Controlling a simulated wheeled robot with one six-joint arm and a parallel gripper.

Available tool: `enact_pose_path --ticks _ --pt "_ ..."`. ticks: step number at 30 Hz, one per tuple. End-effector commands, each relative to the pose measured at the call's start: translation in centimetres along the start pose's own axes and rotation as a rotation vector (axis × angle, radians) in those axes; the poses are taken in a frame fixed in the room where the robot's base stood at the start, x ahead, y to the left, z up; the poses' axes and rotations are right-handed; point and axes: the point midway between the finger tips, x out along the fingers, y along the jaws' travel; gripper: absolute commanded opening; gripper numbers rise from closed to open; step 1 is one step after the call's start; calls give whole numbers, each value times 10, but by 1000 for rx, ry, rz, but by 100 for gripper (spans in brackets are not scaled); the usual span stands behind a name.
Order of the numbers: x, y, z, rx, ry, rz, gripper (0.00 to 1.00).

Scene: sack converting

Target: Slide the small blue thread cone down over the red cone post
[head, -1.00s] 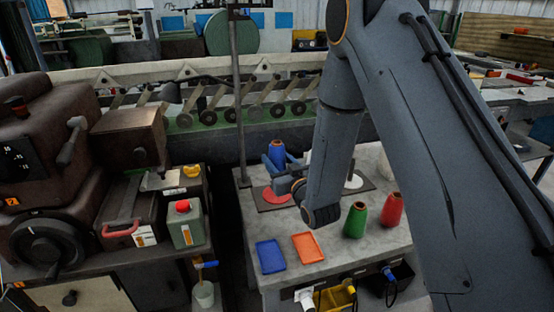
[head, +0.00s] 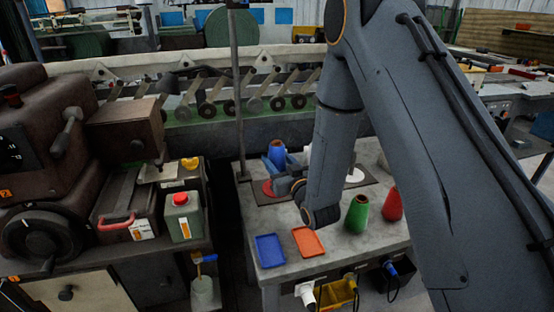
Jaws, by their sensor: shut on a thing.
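The small blue thread cone (head: 277,152) is upright in my gripper (head: 275,166), above the back left of the grey table. My gripper is shut on it, and its fingers hide the cone's lower part. The red round base (head: 267,188) of the red cone post shows on a dark mat, just below and in front of the gripper. The post itself is hidden behind the gripper and cone. I cannot tell whether the cone is around the post or how far it is above the base.
A white round base (head: 355,174) is on the mat's right side, partly behind my arm. A green cone (head: 357,213) and a red cone (head: 392,203) stand at the front right. A blue tray (head: 270,250) and an orange tray (head: 308,242) lie at the front.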

Motion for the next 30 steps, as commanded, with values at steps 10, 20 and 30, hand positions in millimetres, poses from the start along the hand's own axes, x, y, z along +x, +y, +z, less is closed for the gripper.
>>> enact_pose_path --ticks 10,20,30 --pt "0 0 10 0 1 0 16" --pt "0 0 19 0 1 0 16" --pt "0 0 25 0 1 0 56"
